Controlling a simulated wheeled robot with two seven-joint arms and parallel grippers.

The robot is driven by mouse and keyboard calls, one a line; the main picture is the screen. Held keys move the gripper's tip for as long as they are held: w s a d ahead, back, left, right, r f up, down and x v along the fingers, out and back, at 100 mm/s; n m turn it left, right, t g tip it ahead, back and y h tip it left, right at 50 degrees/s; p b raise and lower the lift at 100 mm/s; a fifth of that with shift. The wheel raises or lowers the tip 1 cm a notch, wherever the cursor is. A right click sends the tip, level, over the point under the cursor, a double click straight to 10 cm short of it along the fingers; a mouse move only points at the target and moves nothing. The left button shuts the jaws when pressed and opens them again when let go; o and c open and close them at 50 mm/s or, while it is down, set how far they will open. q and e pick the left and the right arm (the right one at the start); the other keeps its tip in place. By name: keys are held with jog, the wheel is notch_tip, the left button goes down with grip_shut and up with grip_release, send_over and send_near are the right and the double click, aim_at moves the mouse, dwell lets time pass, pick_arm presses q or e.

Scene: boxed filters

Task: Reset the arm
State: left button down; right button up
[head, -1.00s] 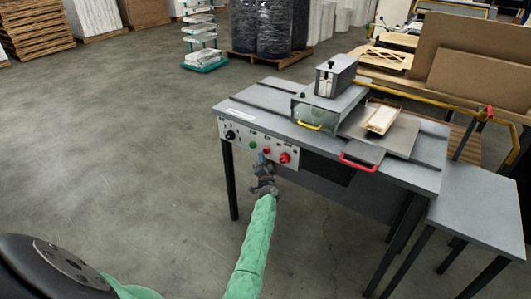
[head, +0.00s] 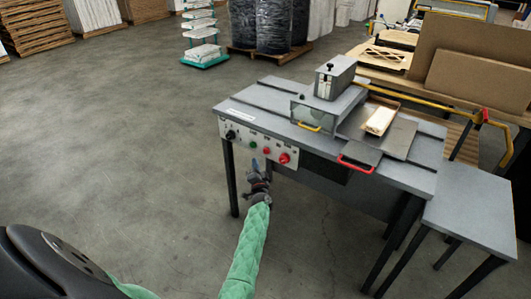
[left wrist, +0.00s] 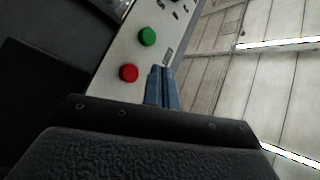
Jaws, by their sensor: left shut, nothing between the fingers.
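My left arm, in a green sleeve, reaches up from the bottom of the head view. Its gripper (head: 256,168) is shut and empty, just in front of and below the control panel (head: 229,126) on the machine table's front. In the left wrist view the closed blue-grey fingers (left wrist: 162,88) point toward the panel, beside a green button (left wrist: 147,36) and a red button (left wrist: 129,73). The fingers appear apart from the buttons. The panel also carries a larger red knob (head: 284,158) and a black knob (head: 230,134). My right gripper is not in view.
The grey machine table (head: 262,100) bears a press unit (head: 334,78), a yellow handle, a red-handled tray (head: 358,158) and a pale filter piece (head: 380,121). A lower side table (head: 475,205) stands right. The floor (head: 110,150) left is clear.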

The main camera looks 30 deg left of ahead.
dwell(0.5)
pick_arm(q)
jog(key=s+d+f+m+g+h, duration=0.1)
jog(key=s+d+f+h, duration=0.4)
jog(key=d, duration=0.4)
jog(key=s+d+f+m+g+h, duration=0.25)
jog(key=s+d+h, duration=0.25)
jog(key=s+d, duration=0.25)
jog(key=s+d+f+m+g+h, duration=0.1)
jog(key=s+d+f+h, duration=0.45)
jog(key=d, duration=0.35)
jog(key=s+d+n+g, duration=0.3)
jog(key=s+d+g, duration=0.2)
jog(key=s, duration=1.1)
jog(key=s+d+f+n+g+y, duration=0.1)
jog(key=s+d+n+g, duration=0.2)
jog(key=s, duration=1.4)
jog(key=shift+s+d+g, duration=0.25)
jog(key=shift+d+g, duration=0.7)
jog(key=shift+d, duration=0.25)
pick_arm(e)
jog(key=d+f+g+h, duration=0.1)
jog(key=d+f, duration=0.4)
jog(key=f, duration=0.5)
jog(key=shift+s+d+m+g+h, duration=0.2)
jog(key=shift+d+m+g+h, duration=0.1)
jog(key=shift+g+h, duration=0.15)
pick_arm(q)
jog(key=shift+f, duration=0.1)
